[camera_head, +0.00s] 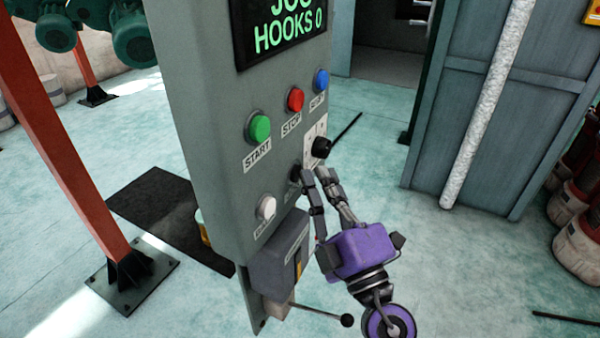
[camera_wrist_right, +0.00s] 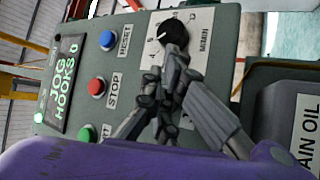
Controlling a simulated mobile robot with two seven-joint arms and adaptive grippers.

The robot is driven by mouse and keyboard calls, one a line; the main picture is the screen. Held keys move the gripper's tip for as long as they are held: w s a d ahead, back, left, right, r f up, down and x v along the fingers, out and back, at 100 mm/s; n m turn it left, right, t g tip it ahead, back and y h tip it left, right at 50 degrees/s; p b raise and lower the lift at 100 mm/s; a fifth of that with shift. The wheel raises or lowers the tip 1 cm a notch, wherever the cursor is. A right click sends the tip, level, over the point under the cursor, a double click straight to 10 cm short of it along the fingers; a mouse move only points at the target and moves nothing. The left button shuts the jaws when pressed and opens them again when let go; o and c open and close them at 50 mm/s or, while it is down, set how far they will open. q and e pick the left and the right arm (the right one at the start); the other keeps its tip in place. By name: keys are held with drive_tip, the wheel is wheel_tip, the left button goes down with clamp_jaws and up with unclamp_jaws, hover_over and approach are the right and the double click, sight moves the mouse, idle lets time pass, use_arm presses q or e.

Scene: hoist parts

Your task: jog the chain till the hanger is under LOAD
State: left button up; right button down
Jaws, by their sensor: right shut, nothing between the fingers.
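A grey control post (camera_head: 205,110) stands in the middle of the head view, with a display (camera_head: 285,30) reading JOG and HOOKS 0. It carries a green START button (camera_head: 259,128), a red STOP button (camera_head: 295,100), a blue button (camera_head: 321,80), a black rotary knob (camera_head: 321,147) and a white button (camera_head: 266,207). My purple right gripper (camera_head: 316,176) is shut and empty, its fingertips close to a dark control (camera_head: 296,172) below the knob. Contact cannot be told. In the wrist view the fingers partly cover the panel below the knob (camera_wrist_right: 172,32). No chain, hanger or LOAD mark is recognisable.
A grey box (camera_head: 280,255) juts from the post below the buttons; in the wrist view its label (camera_wrist_right: 305,140) partly reads AIN OIL. A ball-ended rod (camera_head: 346,320) sticks out low. An orange-red column (camera_head: 65,150) stands left, a blue-grey cabinet (camera_head: 455,130) right.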

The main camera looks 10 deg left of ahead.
idle(0.7)
drive_tip(key=shift+s+d, duration=0.3)
drive_tip(key=shift+d, duration=0.5)
drive_tip(key=shift+s+d, duration=0.25)
drive_tip(key=shift+d, duration=0.55)
drive_tip(key=shift+s+d, duration=0.25)
drive_tip(key=shift+d, duration=0.55)
drive_tip(key=shift+s+d, duration=0.25)
drive_tip(key=shift+d, duration=0.55)
